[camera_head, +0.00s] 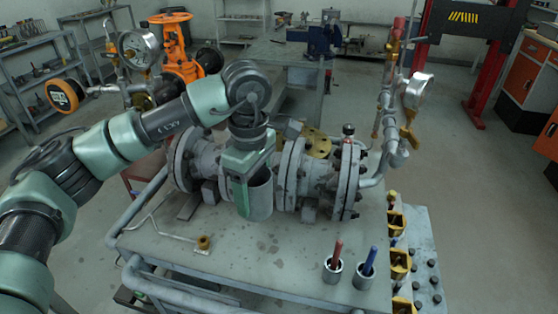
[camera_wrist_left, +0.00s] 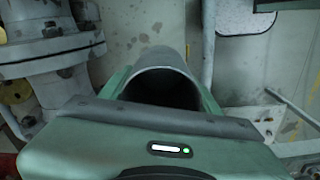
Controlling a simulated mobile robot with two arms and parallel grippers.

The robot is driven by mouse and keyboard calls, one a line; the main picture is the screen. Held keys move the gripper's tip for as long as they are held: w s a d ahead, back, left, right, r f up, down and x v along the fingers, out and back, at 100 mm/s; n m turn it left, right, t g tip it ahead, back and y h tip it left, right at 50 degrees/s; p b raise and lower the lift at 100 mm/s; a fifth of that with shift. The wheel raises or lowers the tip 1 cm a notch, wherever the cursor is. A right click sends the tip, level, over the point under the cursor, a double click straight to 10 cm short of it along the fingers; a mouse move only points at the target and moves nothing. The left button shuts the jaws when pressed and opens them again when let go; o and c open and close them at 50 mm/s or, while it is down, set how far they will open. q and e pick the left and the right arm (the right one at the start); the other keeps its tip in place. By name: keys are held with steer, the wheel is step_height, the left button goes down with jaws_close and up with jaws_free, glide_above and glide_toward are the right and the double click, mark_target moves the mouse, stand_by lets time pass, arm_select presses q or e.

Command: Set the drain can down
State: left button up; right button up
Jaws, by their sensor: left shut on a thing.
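The drain can (camera_head: 261,200) is a grey open cylinder in front of the valve body, over the cart top. My left gripper (camera_head: 243,193) reaches down from above and is shut on it; the green finger covers the can's left side. The can looks upright, and I cannot tell whether its bottom touches the cart top. In the left wrist view the can's rim and dark inside (camera_wrist_left: 165,80) show between the fingers. My right gripper is not in view.
The grey flanged valve (camera_head: 315,175) spans the cart (camera_head: 270,255) behind the can. Two cups with a red (camera_head: 333,270) and a blue marker (camera_head: 365,270) stand at front right. A small brass fitting (camera_head: 203,242) lies at front left. The front middle is clear.

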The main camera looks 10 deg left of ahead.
arm_select(q)
steer(key=s+a+f+m, duration=0.3)
steer(key=s+m, duration=0.6)
steer(key=m, duration=0.5)
steer(key=shift+s+a+m, duration=0.3)
steer(key=shift+a+m, duration=0.1)
steer(key=shift+a, duration=0.1)
